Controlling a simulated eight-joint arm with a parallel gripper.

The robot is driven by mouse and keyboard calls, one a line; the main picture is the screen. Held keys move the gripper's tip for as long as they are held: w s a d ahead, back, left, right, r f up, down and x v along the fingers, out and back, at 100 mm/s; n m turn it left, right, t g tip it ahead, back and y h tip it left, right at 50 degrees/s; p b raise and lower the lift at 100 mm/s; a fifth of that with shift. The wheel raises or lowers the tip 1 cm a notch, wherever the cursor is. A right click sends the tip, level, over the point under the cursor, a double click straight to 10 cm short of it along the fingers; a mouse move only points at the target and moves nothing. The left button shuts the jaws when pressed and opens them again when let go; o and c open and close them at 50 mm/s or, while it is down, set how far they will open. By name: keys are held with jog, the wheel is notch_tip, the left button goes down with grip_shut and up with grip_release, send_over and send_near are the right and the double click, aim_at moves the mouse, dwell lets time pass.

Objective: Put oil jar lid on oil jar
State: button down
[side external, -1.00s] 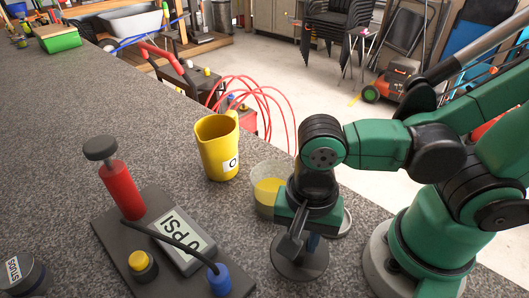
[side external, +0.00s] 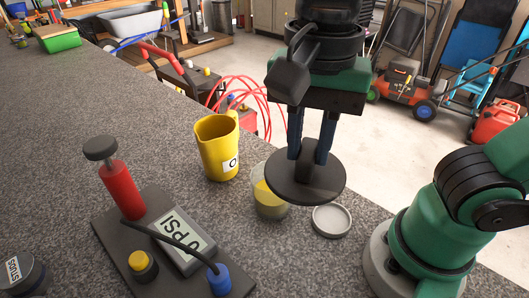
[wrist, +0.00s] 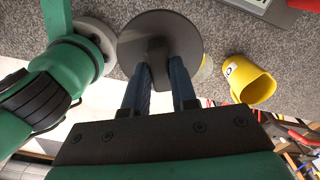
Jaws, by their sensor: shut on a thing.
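A clear jar with yellow contents (side external: 270,208) stands on the speckled counter. It is partly hidden behind a dark round lid with a raised grip (side external: 305,188). My gripper (side external: 308,160) is shut on that grip and holds the lid roughly level, above the counter. In the side view the lid overlaps the jar's right part; I cannot tell its exact height over the jar. In the wrist view the lid (wrist: 185,38) hides most of the jar, with only a sliver of it (wrist: 206,66) beside the lid's edge.
A shallow grey lid (side external: 332,220) lies on the counter right of the jar. A yellow jug (side external: 217,150) stands behind left. A dark pump gauge unit with a red cylinder (side external: 124,192) lies at front left. A dark tin (side external: 22,275) is at the corner.

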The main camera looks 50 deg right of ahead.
jog(key=w+d+f+m, duration=0.4)
jog(key=w+d+f, duration=0.1)
jog(key=w, duration=0.4)
jog(key=shift+w+d+f, duration=0.3)
jog(key=shift+d, duration=0.3)
jog(key=shift+f, duration=2.3)
jog(key=shift+f, duration=0.7)
jog(key=c, duration=0.6)
grip_release()
